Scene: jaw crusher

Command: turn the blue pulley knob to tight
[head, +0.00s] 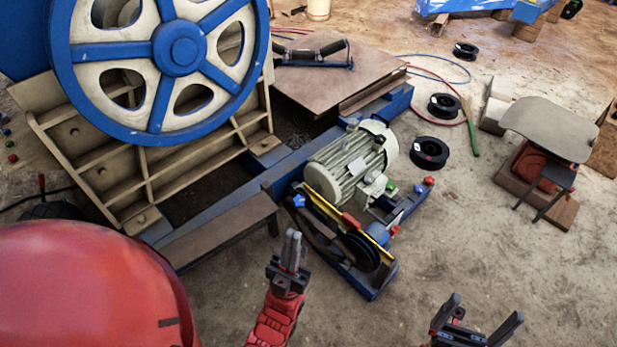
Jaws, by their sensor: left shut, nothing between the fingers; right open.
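A blue star-shaped knob (299,200) sits at the left end of the yellow-edged pulley guard, beside the motor (350,162). A second, smaller blue knob (391,186) is at the motor's right side; I cannot tell from markings which one is the pulley knob. The dark pulley (362,250) shows at the front of the drive frame. My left gripper (293,241) is shut and empty, pointing up, just below the star-shaped knob in the picture and apart from it. My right gripper (484,309) is open and empty at the lower right, away from the drive.
A green knob (419,188) and a red knob (429,180) are right of the motor. A large blue-and-white flywheel (180,55) stands at the left. Black spools (430,153) and a stool (550,128) are at the right. The ground at lower right is clear.

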